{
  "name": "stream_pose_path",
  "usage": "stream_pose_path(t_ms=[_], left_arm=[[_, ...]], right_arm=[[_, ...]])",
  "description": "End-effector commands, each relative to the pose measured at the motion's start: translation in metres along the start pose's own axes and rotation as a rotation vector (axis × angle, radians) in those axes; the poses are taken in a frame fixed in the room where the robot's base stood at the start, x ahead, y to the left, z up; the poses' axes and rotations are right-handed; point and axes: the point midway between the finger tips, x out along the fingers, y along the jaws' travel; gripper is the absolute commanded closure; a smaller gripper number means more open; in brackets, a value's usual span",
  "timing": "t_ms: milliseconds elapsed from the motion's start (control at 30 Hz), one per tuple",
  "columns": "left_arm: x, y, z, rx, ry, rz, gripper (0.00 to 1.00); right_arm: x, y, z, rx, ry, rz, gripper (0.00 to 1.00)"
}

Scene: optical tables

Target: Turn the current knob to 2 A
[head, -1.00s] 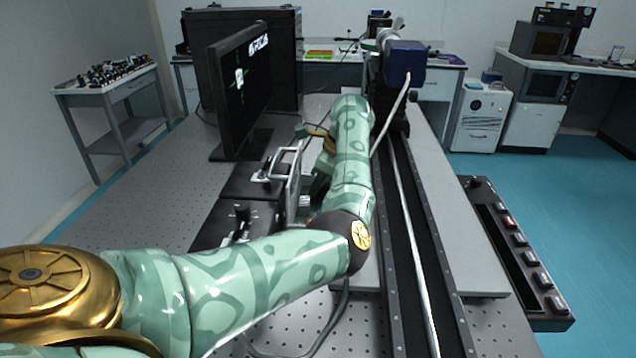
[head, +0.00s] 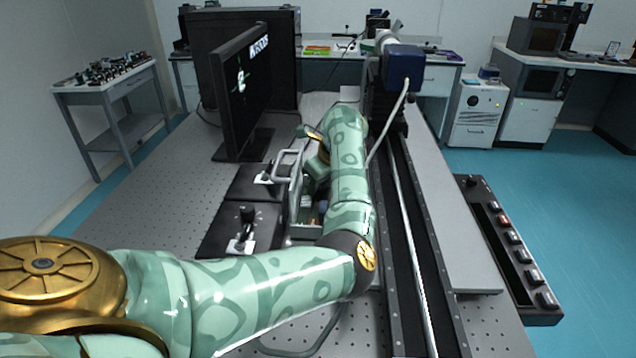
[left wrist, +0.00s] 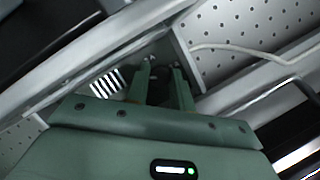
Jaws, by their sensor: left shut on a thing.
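A grey instrument case with a carrying handle (head: 287,156) stands on the optical table, left of my forearm. My left gripper (left wrist: 165,70) reaches down at its front side. In the left wrist view its two fingers are close together on a small dark part, which looks like a knob (left wrist: 162,66); the fingers cover most of it. I cannot read a scale or a 2 A mark there. In the head view my forearm hides the fingertips and most of the case's front. My right gripper is not in view.
A monitor (head: 243,95) stands behind the case. Two black boxes with levers lie left of the case; the nearer one (head: 215,238) has a black knob. A long black rail (head: 418,235) runs to the right of my arm, with a blue device (head: 404,68) at its far end.

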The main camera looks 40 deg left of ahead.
Motion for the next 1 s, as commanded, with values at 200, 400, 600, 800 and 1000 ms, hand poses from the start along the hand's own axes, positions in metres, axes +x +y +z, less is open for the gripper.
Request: stream_pose_path(t_ms=[200, 400, 600, 800, 1000], left_arm=[[-0.001, -0.001, 0.000, 0.003, -0.001, -0.004, 1.00], [-0.001, -0.001, 0.001, 0.003, -0.001, -0.004, 0.68], [-0.001, 0.000, 0.000, 0.003, 0.000, -0.003, 0.68], [-0.011, -0.001, 0.001, 0.002, 0.000, -0.005, 0.68], [-0.059, -0.001, 0.002, 0.001, 0.000, -0.009, 0.68]], right_arm=[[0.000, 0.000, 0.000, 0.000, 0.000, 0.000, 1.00], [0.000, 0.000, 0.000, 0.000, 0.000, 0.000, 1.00], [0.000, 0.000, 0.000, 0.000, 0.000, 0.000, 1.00], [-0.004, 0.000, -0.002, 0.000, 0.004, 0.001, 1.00], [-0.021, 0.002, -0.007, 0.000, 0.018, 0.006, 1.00]])
